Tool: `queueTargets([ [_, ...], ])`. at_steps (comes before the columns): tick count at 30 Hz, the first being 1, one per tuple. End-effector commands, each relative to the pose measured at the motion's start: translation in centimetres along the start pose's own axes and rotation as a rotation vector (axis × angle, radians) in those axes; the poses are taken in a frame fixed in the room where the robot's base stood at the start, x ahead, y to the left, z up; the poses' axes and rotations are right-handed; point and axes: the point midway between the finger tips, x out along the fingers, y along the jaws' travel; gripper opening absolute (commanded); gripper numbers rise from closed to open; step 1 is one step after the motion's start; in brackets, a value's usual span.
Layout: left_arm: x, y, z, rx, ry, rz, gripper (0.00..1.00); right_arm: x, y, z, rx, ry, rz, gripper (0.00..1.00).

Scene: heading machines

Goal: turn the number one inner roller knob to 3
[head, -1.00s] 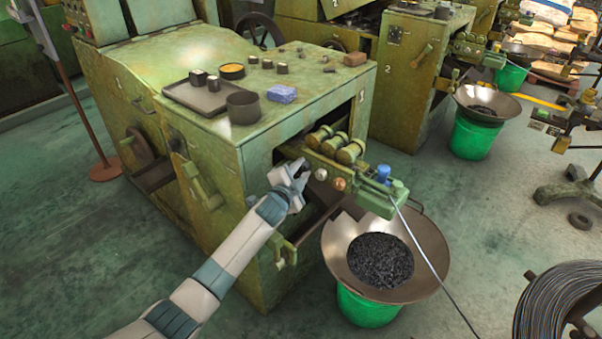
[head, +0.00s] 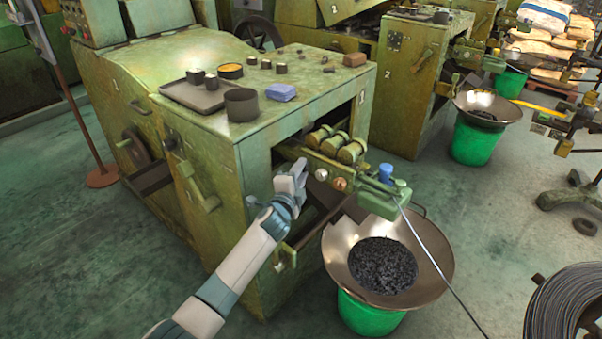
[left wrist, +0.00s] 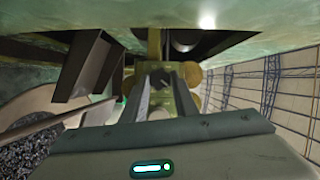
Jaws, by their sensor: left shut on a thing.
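My left gripper (head: 296,170) is at the inner end of this row, close to the machine's opening. It is shut on the inner knob, which its fingers hide in the head view. The left wrist view shows the two fingers (left wrist: 161,92) closed around a small greyish part, with brass round shapes on both sides. No scale or number on the knob is readable. My right gripper is not in view.
A wide metal pan (head: 432,265) with dark pieces sits on a green bucket (head: 369,315) below the roller head. A wire runs from the head to a coil (head: 570,305) at lower right. A tray (head: 193,98) and a blue block lie on the machine top.

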Motion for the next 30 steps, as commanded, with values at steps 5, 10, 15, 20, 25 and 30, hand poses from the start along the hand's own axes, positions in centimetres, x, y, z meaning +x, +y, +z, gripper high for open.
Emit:
queueTargets([
  [5, -0.1, 0.2, 0.0, 0.000, 0.000, 0.003, 0.04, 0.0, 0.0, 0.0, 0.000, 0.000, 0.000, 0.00],
  [10, -0.1, 0.2, 0.0, -0.001, 0.000, 0.003, 0.45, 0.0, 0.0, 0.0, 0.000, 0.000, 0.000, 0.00],
  [15, 0.0, 0.1, 0.0, -0.001, 0.000, 0.002, 0.45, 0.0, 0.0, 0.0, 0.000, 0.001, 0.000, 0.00],
  [20, -0.1, 0.1, 0.0, -0.001, 0.000, 0.001, 0.45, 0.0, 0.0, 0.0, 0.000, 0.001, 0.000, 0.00],
  [25, -0.6, 0.0, 0.0, -0.001, 0.001, 0.000, 0.45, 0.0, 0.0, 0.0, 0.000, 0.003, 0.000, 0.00],
  [30, -2.1, 0.0, 0.1, -0.001, -0.001, 0.001, 0.45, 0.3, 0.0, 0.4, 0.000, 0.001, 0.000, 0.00],
])
